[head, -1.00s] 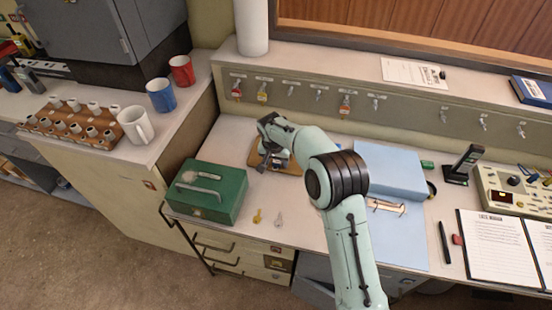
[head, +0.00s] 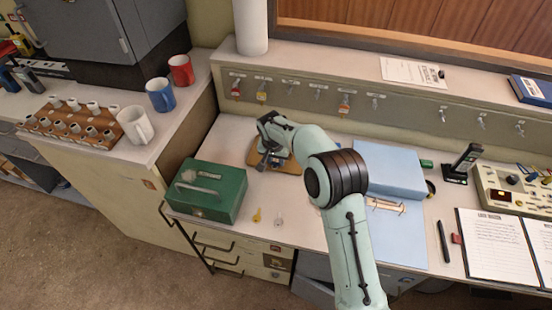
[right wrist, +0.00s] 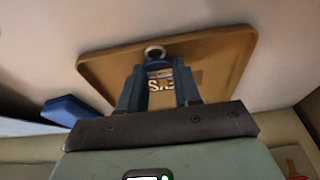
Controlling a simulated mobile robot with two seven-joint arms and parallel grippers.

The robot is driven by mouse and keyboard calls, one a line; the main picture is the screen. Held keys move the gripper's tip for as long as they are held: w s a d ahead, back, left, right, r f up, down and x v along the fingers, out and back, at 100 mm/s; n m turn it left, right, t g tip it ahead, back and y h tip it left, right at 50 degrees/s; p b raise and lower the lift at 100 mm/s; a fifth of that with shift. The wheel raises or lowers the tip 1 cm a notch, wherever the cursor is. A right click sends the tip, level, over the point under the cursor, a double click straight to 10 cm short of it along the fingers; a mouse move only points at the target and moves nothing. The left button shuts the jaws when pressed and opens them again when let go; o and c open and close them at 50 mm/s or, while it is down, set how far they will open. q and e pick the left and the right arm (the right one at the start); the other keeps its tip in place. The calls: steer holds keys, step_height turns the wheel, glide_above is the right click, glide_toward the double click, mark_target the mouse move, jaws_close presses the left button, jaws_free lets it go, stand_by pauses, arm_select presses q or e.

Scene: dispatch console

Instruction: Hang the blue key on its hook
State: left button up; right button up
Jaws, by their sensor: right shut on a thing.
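My right gripper (head: 264,158) is low over a brown tray (head: 287,167) on the desk. In the right wrist view the gripper (right wrist: 160,88) is shut on a small blue-topped thing with a metal ring (right wrist: 154,52) and pale lettering, which looks like the blue key's tag. The tray (right wrist: 225,50) lies behind it there. Most of the key is hidden by the fingers. Hooks run along the grey panel (head: 410,108) at the back. My left gripper is not in view.
A green cash box (head: 208,192) stands left of the tray. A yellow key (head: 257,215) and a clear-looking key (head: 279,219) lie on the desk in front. A white cylinder (head: 251,28) stands on the ledge.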

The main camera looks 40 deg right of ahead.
mark_target(276, 162)
steer(key=shift+r+p, duration=1.5)
steer(key=shift+r, duration=0.85)
steer(key=shift+r, duration=0.1)
